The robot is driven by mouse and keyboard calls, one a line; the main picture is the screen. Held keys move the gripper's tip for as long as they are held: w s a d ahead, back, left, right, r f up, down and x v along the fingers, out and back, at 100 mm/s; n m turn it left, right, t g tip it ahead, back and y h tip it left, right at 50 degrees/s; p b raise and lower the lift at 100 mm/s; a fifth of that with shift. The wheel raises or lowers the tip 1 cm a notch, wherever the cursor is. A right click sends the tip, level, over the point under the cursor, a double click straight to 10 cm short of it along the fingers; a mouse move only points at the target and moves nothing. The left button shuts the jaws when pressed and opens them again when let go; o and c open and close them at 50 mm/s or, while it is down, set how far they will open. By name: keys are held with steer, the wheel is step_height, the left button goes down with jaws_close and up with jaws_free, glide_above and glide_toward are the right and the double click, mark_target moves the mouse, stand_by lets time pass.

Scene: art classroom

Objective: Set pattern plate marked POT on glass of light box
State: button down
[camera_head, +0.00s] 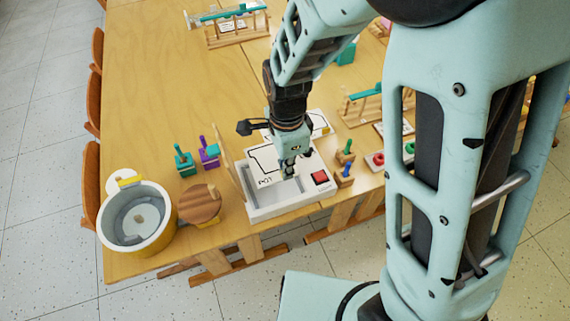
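The white pattern plate marked POT (266,170), with a black outline drawn on it, shows at the left part of the light box. The light box (258,214) is a white box with a grey recessed inside and a red button (320,178) at its right front. My gripper (290,172) points down over the box at the plate's right side. Its fingers are small and partly merge with the plate, so I cannot tell whether they grip it. I also cannot tell whether the plate touches the glass; its right part is hidden by the gripper.
A thin wooden panel (229,160) stands upright along the box's left side. A round wooden board (199,204) and a large tub (140,252) are further left. Green and purple stamp-like tools (208,152) stand behind them. The table's left rear is clear.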

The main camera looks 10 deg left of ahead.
steer(key=shift+s+d+f, duration=0.1)
step_height(320, 180, down, 5)
steer(key=b, duration=0.5)
steer(key=shift+r+p, duration=0.3)
steer(key=shift+p, duration=0.15)
steer(key=shift+f, duration=0.35)
stand_by(0.5)
steer(key=shift+f+b, duration=0.3)
steer(key=shift+f, duration=0.15)
steer(key=shift+f, duration=0.15)
stand_by(1.0)
steer(key=shift+f+b, duration=0.4)
steer(key=shift+f, duration=0.2)
steer(key=shift+f, duration=0.65)
stand_by(1.0)
